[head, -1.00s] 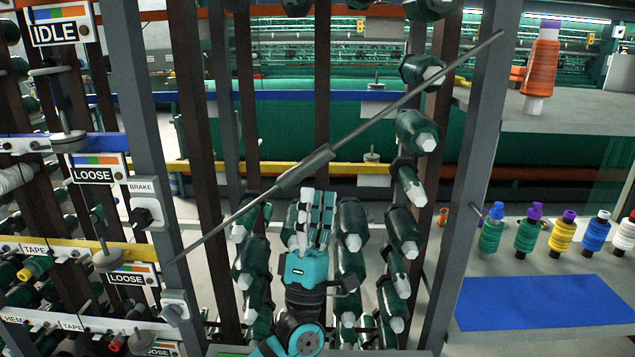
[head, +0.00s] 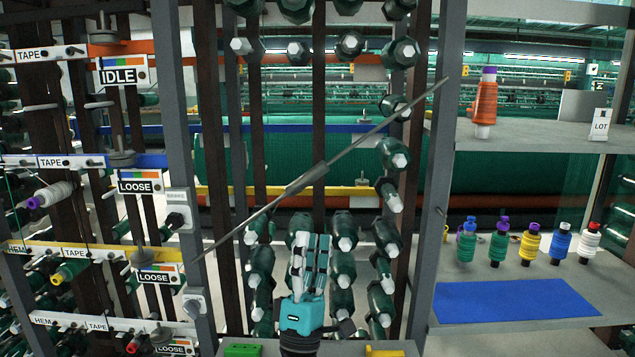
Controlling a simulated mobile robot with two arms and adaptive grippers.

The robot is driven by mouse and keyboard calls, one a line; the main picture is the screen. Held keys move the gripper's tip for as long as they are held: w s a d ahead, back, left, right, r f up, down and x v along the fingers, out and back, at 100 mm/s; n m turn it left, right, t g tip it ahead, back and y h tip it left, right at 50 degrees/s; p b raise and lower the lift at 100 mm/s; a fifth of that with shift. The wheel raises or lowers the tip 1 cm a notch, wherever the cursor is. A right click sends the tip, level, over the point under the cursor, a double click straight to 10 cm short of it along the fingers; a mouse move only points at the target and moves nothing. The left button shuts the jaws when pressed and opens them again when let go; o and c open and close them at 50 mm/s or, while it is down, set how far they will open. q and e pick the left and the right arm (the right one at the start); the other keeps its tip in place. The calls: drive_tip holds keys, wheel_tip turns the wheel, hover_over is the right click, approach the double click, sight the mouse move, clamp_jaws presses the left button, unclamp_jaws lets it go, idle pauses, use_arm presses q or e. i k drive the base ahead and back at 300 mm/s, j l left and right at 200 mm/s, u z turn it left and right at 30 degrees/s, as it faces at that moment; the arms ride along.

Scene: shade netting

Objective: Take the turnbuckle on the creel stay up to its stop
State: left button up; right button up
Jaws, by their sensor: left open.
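The stay is a thin grey rod (head: 392,123) that runs diagonally across the creel, from low left to high right. The turnbuckle (head: 307,179) is the thicker grey sleeve near the middle of the rod. My left gripper (head: 314,242) is below the turnbuckle, its fingers pointing up and its teal body beneath. It is open and appears empty, with a visible gap between its fingertips and the turnbuckle in the picture. My right gripper is not in view.
Green yarn packages (head: 343,228) hang in columns behind the rod. Grey posts (head: 424,190) stand at both sides. At left are LOOSE signs (head: 140,187) and a BRAKE box (head: 178,217). At right, a shelf holds several coloured spools (head: 531,242) and a blue mat (head: 515,300).

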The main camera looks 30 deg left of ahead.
sight(316, 172)
drive_tip(key=k+l, duration=0.7)
drive_tip(key=k, duration=0.05)
